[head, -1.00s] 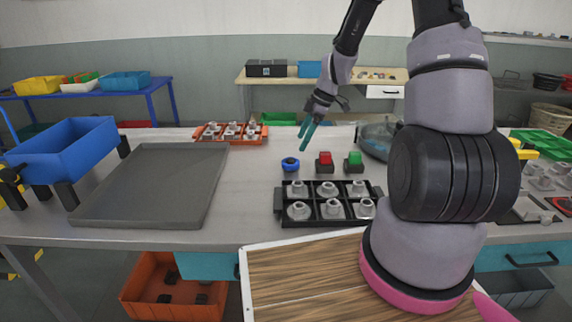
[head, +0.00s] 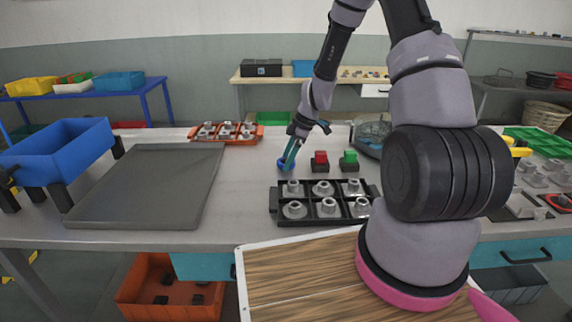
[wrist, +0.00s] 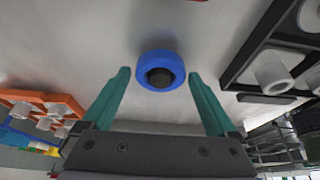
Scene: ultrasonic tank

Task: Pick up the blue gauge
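The blue gauge (head: 284,166) is a small round blue piece with a dark centre. It lies on the grey table left of the red button in the head view. My gripper (head: 289,158) is right at it, with teal fingers pointing down and partly covering it. In the wrist view the gauge (wrist: 160,70) sits ahead of the gap between my two spread fingers (wrist: 161,92). The fingers are open and empty, one to each side of it. I cannot tell how high the fingertips are above the table.
A red button (head: 320,161) and a green button (head: 349,161) stand just right of the gauge. A black tray (head: 275,208) with metal parts lies in front, an orange tray (head: 258,139) behind. A grey mat (head: 145,185) lies left, with bare table between.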

